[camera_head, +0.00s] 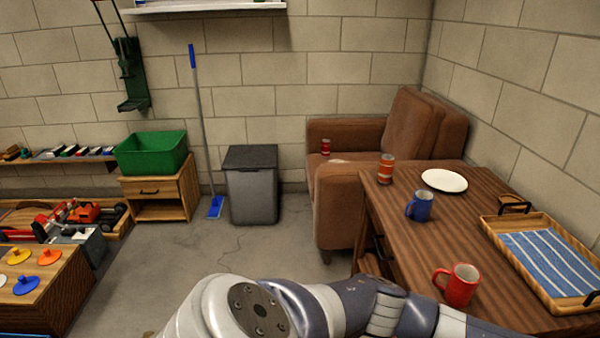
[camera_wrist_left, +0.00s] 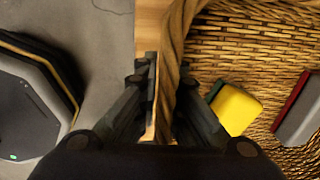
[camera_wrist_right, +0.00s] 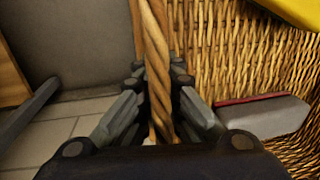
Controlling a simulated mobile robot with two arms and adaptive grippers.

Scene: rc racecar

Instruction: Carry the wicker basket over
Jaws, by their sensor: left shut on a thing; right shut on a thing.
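The wicker basket (camera_wrist_left: 280,45) fills the right side of the left wrist view, and its woven wall (camera_wrist_right: 205,50) also fills the right of the right wrist view. My left gripper (camera_wrist_left: 168,95) is shut on the basket's rim or handle at one side. My right gripper (camera_wrist_right: 155,85) is shut on a twisted wicker handle or rim. Inside the basket lie a yellow block (camera_wrist_left: 236,108) and a grey block with a red edge (camera_wrist_right: 262,114). The basket and both grippers do not show in the head view.
A wooden table (camera_head: 400,250) at right holds a red mug (camera_head: 457,285), a blue mug (camera_head: 420,205), a can, a plate and a tray (camera_head: 490,225). A brown armchair (camera_head: 335,205) and a grey bin (camera_head: 252,190) stand behind. Floor is clear at centre left (camera_head: 170,260).

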